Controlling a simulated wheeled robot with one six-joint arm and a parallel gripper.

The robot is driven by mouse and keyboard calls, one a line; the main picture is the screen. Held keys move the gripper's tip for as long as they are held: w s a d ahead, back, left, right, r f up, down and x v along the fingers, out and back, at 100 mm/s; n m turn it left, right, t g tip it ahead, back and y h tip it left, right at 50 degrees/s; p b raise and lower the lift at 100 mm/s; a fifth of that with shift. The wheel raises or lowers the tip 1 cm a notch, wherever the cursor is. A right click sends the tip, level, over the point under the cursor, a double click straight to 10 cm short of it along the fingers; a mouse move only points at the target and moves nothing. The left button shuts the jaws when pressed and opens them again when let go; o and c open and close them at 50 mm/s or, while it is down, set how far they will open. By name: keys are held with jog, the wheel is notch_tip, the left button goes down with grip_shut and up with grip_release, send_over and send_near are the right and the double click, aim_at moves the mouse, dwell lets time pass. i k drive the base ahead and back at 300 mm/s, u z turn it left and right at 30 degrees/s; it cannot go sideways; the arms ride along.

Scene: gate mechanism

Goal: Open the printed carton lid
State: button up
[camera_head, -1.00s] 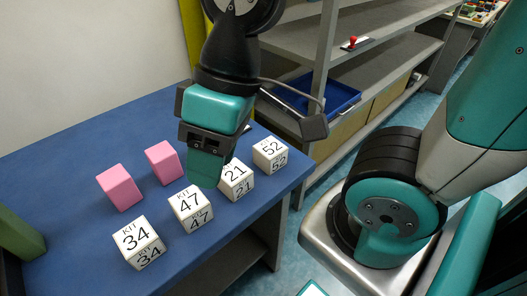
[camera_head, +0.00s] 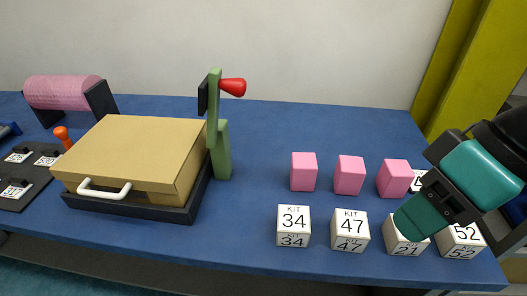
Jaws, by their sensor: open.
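A tan carton (camera_head: 140,145) with a closed flat lid (camera_head: 135,143) sits in a dark tray (camera_head: 130,206) on the left of the blue table. A white handle (camera_head: 104,190) is on its front. No print can be made out on it. A green upright post (camera_head: 221,150) with a red knob (camera_head: 233,87) and a black pad stands at the carton's right edge. My gripper (camera_head: 412,220) is at the far right, far from the carton, open, in front of the KIT 21 cube (camera_head: 404,243). Its fingertips partly overlap that cube; contact cannot be told.
Three pink blocks (camera_head: 349,175) stand behind white cubes marked KIT 34 (camera_head: 293,226), KIT 47 (camera_head: 350,231) and KIT 52 (camera_head: 461,241). A pink roll (camera_head: 64,91), an orange knob (camera_head: 62,134) and a dark panel (camera_head: 22,178) lie left. The table behind the pink blocks is clear.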

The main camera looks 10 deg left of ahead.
aim_at(141, 153)
jog(key=u, duration=0.05)
jog(key=k, duration=0.15)
jog(key=u, duration=1.45)
